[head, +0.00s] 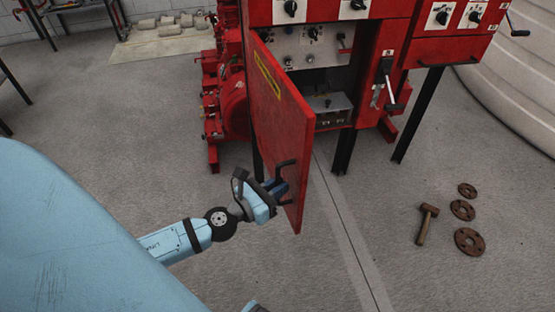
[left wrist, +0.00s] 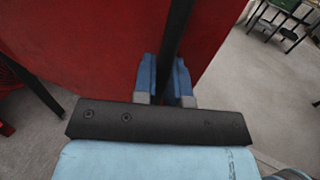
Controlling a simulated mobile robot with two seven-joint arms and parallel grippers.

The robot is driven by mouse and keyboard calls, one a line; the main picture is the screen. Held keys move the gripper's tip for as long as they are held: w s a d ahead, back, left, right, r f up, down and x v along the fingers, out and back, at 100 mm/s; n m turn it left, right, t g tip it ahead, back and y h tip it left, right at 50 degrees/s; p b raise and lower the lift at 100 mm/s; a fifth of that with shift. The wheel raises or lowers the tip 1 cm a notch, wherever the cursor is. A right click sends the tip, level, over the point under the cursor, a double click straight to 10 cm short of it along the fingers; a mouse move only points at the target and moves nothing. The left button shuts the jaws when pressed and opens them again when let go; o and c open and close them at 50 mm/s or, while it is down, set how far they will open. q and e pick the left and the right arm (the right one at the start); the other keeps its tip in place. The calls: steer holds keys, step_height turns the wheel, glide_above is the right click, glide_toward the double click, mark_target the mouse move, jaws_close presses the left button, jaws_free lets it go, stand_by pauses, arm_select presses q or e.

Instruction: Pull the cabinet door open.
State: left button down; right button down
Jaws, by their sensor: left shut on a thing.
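The red cabinet door (head: 275,125) stands swung open, with a yellow label near its top. Behind it the cabinet interior (head: 328,105) shows, with knobs and a grey metal box. My left gripper (head: 278,188) is at the lower free edge of the door, shut on the black door handle (head: 287,167). In the left wrist view the blue fingers (left wrist: 167,80) close on both sides of the dark handle bar (left wrist: 178,35), with the red door behind it. My right gripper is not in view.
A large pale tank (head: 515,85) stands at far right. Red pump parts (head: 230,100) stand behind the door at left. The floor in front is mostly clear.

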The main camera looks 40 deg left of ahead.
arm_select(q)
steer(key=c, duration=1.2)
jaws_free()
